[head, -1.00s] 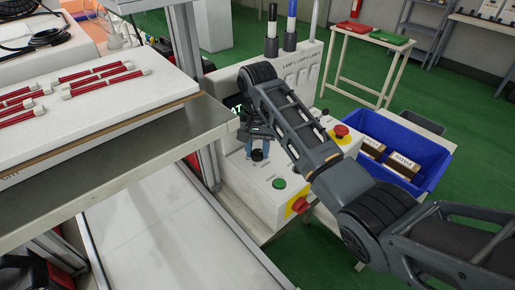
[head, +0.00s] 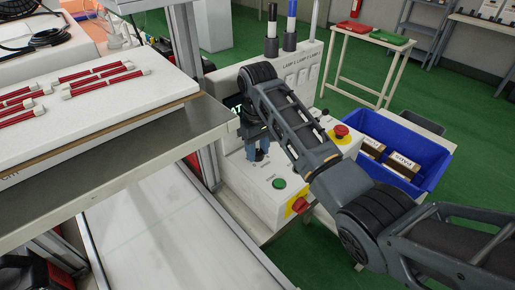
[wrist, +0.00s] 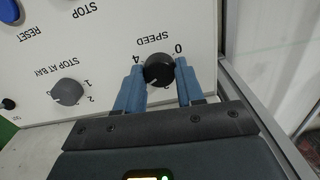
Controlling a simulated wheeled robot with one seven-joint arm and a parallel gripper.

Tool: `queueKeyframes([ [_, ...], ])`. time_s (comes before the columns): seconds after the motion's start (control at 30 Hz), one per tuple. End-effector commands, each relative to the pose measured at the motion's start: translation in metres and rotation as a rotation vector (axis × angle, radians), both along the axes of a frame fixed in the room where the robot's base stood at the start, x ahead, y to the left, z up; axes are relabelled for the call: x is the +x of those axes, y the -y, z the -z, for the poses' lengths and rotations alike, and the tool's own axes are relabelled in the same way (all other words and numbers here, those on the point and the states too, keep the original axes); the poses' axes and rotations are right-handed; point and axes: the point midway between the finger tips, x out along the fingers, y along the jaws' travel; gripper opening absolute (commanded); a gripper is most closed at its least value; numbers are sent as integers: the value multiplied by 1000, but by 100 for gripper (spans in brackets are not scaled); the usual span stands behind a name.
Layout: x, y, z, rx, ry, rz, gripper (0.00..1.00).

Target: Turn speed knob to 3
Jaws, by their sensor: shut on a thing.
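The black speed knob (wrist: 158,70) is on the white panel under the word SPEED, which appears upside down in the wrist view. The numbers 0 and 4 show beside it; another number is partly hidden below it, and I cannot tell exactly where its pointer stands. My gripper (wrist: 159,82) has one blue finger on each side of the knob and is shut on it. In the head view my gripper (head: 261,152) points down at the control box (head: 252,190) and hides most of the knob.
A grey STOP AT BAY knob (wrist: 68,92) and a blue RESET button (wrist: 9,10) are near. The box carries a green button (head: 279,183), a red switch (head: 300,205) and a red emergency button (head: 341,131). A blue bin (head: 415,150) stands right; a shelf (head: 130,155) is left.

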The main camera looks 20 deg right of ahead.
Motion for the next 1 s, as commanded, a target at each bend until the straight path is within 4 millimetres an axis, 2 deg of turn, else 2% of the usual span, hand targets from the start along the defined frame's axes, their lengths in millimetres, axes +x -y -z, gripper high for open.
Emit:
queueKeyframes([
  [0.23,0,0,0,0,1,-63,7],
  [0.7,0,0,0,0,1,-74,7],
  [0.73,0,0,0,0,1,-74,39],
  [1.0,0,0,0,0,1,-73,63],
])
